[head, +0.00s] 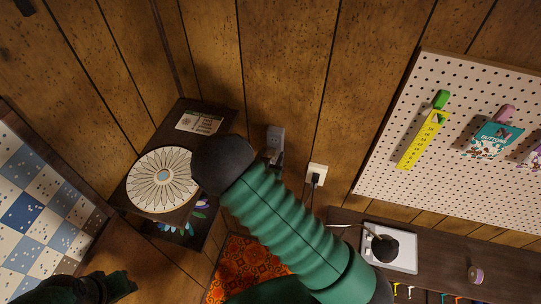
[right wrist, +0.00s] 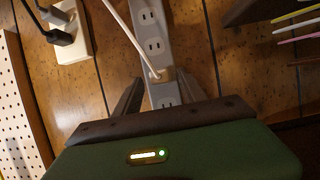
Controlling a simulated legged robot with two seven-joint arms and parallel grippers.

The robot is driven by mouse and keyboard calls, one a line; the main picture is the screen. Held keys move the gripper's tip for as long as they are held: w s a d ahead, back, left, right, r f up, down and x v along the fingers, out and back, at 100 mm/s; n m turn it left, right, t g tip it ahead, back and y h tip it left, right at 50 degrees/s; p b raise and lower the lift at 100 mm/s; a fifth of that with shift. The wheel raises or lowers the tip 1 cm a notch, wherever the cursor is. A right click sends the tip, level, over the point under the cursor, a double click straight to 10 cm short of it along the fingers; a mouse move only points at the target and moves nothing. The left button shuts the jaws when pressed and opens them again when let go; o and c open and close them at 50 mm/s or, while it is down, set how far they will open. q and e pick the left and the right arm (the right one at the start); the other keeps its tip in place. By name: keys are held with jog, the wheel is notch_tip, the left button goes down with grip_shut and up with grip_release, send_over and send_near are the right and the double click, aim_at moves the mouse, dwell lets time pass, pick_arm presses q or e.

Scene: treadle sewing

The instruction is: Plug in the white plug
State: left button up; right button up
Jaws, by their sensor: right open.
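A grey power strip (right wrist: 150,28) with several sockets is on the wood-panelled wall; in the head view its grey casing (head: 275,133) shows just beyond my right gripper (head: 274,156). The white plug (right wrist: 158,75) is at one of the strip's sockets, with its white cable (right wrist: 124,25) running to the top of the right wrist view; I cannot tell how deep it sits. My right gripper (right wrist: 158,97) is open, its fingers on either side of the strip near the plug. My left gripper (head: 122,286) is dark at the lower left, its jaws unclear.
A white wall outlet (head: 318,170) holds a black plug (head: 314,180). A dark shelf (head: 188,106) with a round patterned piece (head: 162,180) stands left. A pegboard (head: 440,125) hangs right above a dark desk (head: 440,262) bearing a white plate (head: 402,262).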

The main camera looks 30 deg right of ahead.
jog(key=b+v, duration=0.3)
jog(key=v, duration=1.4)
jog(key=shift+w, duration=0.15)
